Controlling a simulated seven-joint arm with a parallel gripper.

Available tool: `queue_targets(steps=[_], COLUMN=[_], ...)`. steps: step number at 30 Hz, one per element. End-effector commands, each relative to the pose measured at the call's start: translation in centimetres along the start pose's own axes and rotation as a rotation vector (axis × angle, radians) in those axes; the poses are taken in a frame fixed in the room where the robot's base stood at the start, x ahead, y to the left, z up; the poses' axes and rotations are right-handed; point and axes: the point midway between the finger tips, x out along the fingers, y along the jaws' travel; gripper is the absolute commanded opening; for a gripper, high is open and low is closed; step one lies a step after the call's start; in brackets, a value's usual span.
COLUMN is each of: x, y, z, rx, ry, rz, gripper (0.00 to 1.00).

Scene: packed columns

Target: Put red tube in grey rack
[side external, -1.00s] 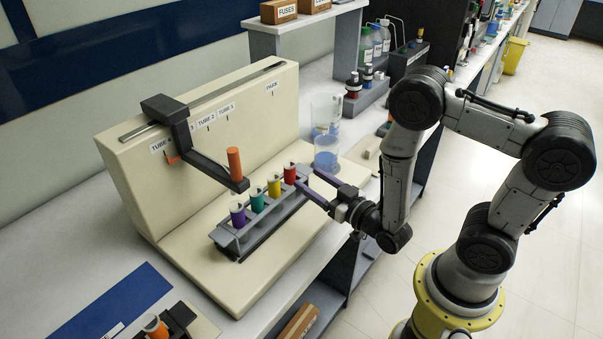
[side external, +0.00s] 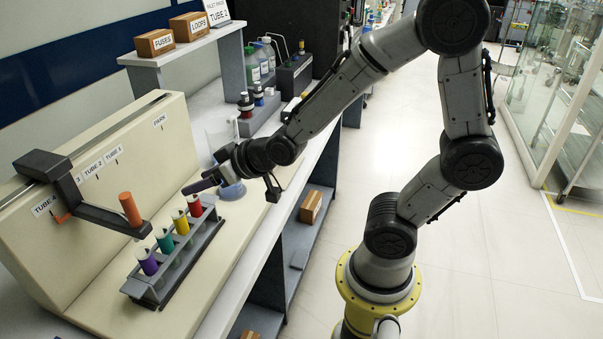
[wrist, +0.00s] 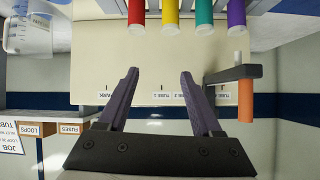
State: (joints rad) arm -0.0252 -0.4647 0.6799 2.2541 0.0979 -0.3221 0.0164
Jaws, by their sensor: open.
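The red tube (side external: 195,206) stands upright in the end slot of the grey rack (side external: 178,268), beside the yellow tube (side external: 180,222). The green tube (side external: 164,241) and the purple tube (side external: 147,262) fill the slots beyond. My gripper (side external: 200,185) is raised close to the red tube, apart from it as far as I can tell. In the wrist view my gripper (wrist: 158,74) has its purple fingers apart with nothing between them. The red tube also shows at the top of the wrist view (wrist: 137,12), beyond the fingertips.
A dark overhanging arm (side external: 110,219) with an orange cylinder (side external: 130,209) at its end reaches out near the tubes from the cream labelled panel (side external: 85,175). Boxes (side external: 188,26) sit on the shelf behind.

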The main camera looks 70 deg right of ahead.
Motion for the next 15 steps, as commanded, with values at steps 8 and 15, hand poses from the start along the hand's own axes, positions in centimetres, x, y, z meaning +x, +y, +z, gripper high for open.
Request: queue_targets(steps=[8,15], x=[-10.3,-18.3], y=[-0.2,0.7], z=[1.1,4.6], rx=[-0.05,-0.086], ry=[-0.25,-0.433], rz=[-0.015,0.004], gripper=[0.66,0.66])
